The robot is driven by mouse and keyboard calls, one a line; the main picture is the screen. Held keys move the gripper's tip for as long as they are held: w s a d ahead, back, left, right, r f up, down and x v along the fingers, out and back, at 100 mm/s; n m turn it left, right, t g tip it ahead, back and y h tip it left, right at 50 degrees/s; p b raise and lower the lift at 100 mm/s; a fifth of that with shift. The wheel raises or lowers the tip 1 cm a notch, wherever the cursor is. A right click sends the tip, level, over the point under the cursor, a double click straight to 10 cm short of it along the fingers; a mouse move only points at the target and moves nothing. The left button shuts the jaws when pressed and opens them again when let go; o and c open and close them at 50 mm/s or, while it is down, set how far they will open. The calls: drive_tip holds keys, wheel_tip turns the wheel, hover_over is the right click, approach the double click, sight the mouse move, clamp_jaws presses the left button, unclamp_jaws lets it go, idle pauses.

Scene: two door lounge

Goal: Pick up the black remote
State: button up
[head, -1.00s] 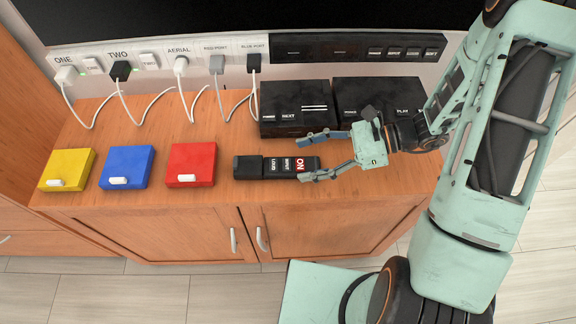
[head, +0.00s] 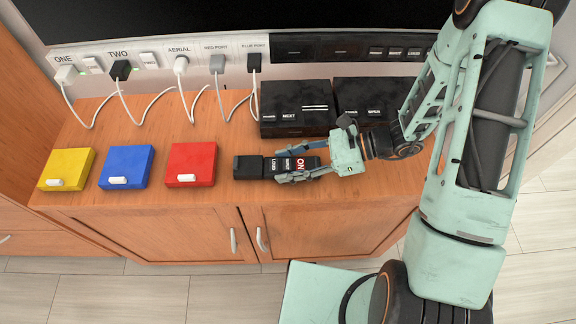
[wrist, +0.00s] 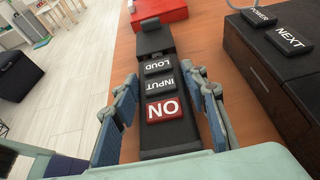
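The black remote (head: 249,167) lies flat on the wooden cabinet top, with a red ON button at its right end and LOUD and INPUT buttons beside it. It also shows in the wrist view (wrist: 165,132), running away from me. My gripper (head: 281,165) is low over the remote's right half, with one finger along each long side. In the wrist view my gripper (wrist: 164,78) is open, with a narrow gap between the fingers and the remote's sides. The remote's far end is clear of the fingers.
A red box (head: 190,163), a blue box (head: 126,166) and a yellow box (head: 67,168) stand in a row to the left. Two black devices (head: 295,107) (head: 362,98) stand close behind the remote. Cables hang from the back socket strip (head: 148,60). The cabinet's front edge is near.

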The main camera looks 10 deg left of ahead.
sight(288, 164)
drive_tip(key=c, duration=0.5)
drive_tip(key=shift+o, duration=0.2)
drive_tip(key=shift+r, duration=0.75)
wheel_tip(288, 164, up, 2)
drive_tip(key=shift+r+p, duration=0.1)
drive_tip(key=shift+p, duration=0.25)
drive_tip(key=s+d+r+p, duration=0.1)
drive_tip(key=s+r+p, duration=0.2)
drive_tip(key=s+r, duration=0.5)
drive_tip(key=shift+s+d, duration=0.35)
drive_tip(key=shift+s, duration=0.35)
drive_tip(key=p, duration=0.3)
drive_tip(key=shift+s+r, duration=0.15)
drive_tip(key=shift+r, duration=0.1)
